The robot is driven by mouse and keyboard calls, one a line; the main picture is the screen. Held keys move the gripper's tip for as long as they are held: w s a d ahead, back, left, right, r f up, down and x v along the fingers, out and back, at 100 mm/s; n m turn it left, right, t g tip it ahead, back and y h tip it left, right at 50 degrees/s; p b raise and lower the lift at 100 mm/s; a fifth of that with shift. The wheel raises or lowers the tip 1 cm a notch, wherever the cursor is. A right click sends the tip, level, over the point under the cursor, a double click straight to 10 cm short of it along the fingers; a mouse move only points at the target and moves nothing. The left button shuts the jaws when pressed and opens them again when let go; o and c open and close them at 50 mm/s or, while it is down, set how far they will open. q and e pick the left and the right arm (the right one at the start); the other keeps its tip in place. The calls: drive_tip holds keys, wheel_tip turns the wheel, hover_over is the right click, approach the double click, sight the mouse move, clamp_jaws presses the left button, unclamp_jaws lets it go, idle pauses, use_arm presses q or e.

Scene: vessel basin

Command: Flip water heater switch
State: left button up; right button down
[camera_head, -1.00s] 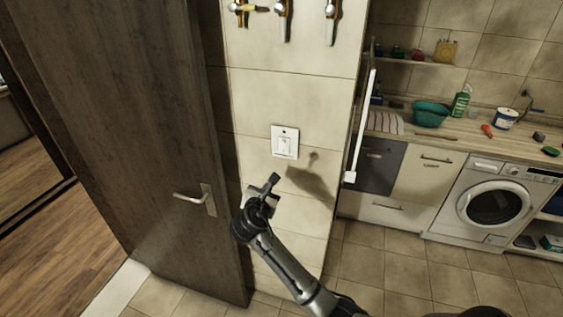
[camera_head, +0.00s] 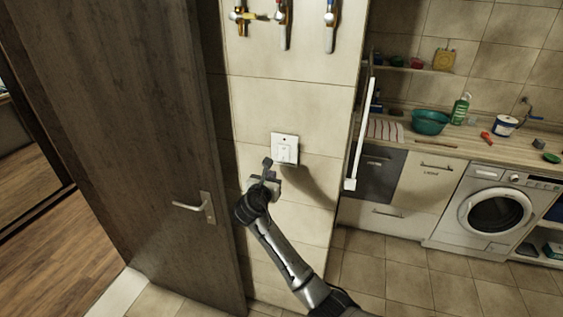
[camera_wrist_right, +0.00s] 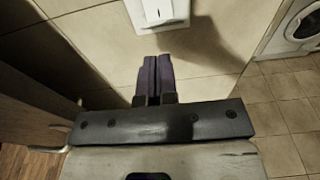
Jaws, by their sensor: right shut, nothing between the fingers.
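The water heater switch (camera_head: 284,149) is a white square plate with a rocker on the tiled wall, in the middle of the head view. It also shows at the top of the right wrist view (camera_wrist_right: 166,12), partly cut off by the frame edge. My right gripper (camera_head: 267,163) is just below and left of the switch, with its fingertips close to the plate's lower left. In the wrist view the right gripper's dark fingers (camera_wrist_right: 154,78) are together and empty, pointing at the wall below the rocker. A gap shows there between tips and plate. My left gripper is not in view.
A brown door (camera_head: 130,150) with a metal handle (camera_head: 202,207) stands left of the switch. Valves (camera_head: 283,22) are on the wall above. A white panel edge (camera_head: 361,130), a counter and a washing machine (camera_head: 494,210) are to the right.

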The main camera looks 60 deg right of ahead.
drive_tip(key=p+x, duration=0.1)
drive_tip(key=x, duration=0.9)
drive_tip(key=shift+w+d, duration=0.1)
drive_tip(key=shift+d, duration=0.35)
drive_tip(key=shift+w+d+f+h+b, duration=0.1)
drive_tip(key=shift+d+f+h+b, duration=0.2)
drive_tip(key=shift+b, duration=0.2)
drive_tip(key=shift+a+r, duration=0.1)
drive_tip(key=shift+r, duration=0.05)
drive_tip(key=shift+a+r+p, duration=0.1)
drive_tip(key=shift+p, duration=0.35)
drive_tip(key=p+v, duration=0.3)
drive_tip(key=b, duration=0.2)
approach(284, 158)
drive_tip(key=s+a+f, duration=0.1)
drive_tip(key=a+f, duration=0.1)
drive_tip(key=a, duration=0.4)
drive_tip(key=shift+s+f, duration=0.3)
drive_tip(key=shift+f, duration=0.1)
